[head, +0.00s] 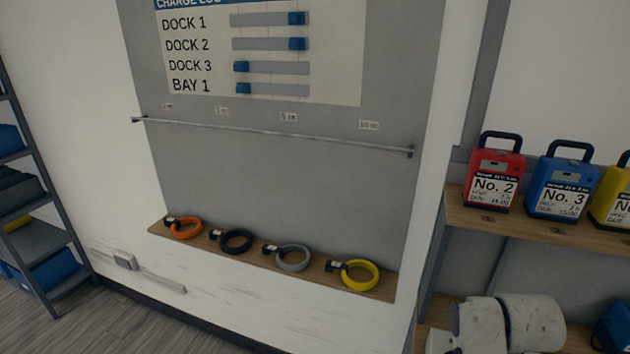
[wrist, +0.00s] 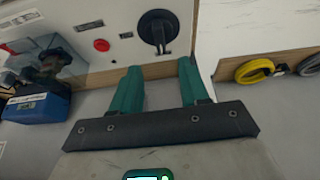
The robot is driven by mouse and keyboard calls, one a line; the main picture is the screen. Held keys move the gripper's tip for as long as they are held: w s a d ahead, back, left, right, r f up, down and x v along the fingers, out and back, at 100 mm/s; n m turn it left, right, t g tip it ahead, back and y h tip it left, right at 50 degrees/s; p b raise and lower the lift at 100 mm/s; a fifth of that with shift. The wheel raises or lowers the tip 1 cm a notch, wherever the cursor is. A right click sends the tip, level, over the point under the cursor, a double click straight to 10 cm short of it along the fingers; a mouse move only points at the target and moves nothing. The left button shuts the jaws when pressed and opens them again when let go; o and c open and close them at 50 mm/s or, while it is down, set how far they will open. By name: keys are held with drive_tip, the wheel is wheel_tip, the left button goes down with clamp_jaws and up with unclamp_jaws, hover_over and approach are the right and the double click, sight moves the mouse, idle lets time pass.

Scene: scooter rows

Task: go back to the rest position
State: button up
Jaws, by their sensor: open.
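My gripper (wrist: 160,84) shows in the wrist view with its two green fingers apart and nothing between them. Past the fingertips is a pale panel (wrist: 118,30) with a black round knob (wrist: 158,30) and a red button (wrist: 101,45). The fingers appear apart from the panel, though the distance is hard to judge. In the head view, parts of my arm show at the lower right, and my gripper is not seen there.
A wooden ledge (head: 205,243) holds orange (head: 186,229), black (head: 236,241), grey (head: 293,258) and yellow (head: 361,275) coiled cables. A shelf (head: 510,230) at right carries red (head: 494,178) and blue (head: 560,185) battery packs. A rack (head: 60,250) stands at left.

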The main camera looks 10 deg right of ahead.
drive_tip(key=s+a+f+n+g+b, duration=0.1)
drive_tip(key=s+a+f+n, duration=0.1)
drive_tip(key=s+a+f, duration=0.2)
drive_tip(key=s+a+f+n+g+y+b, duration=0.1)
drive_tip(key=s+a+f, duration=0.3)
drive_tip(key=s, duration=0.6)
drive_tip(key=s+a+f+n+y+b, duration=0.1)
drive_tip(key=s+a+f+n+b, duration=0.1)
drive_tip(key=s+a+f, duration=0.3)
drive_tip(key=s+f, duration=0.2)
drive_tip(key=s, duration=0.1)
drive_tip(key=shift+n+g, duration=0.4)
drive_tip(key=shift+o, duration=0.3)
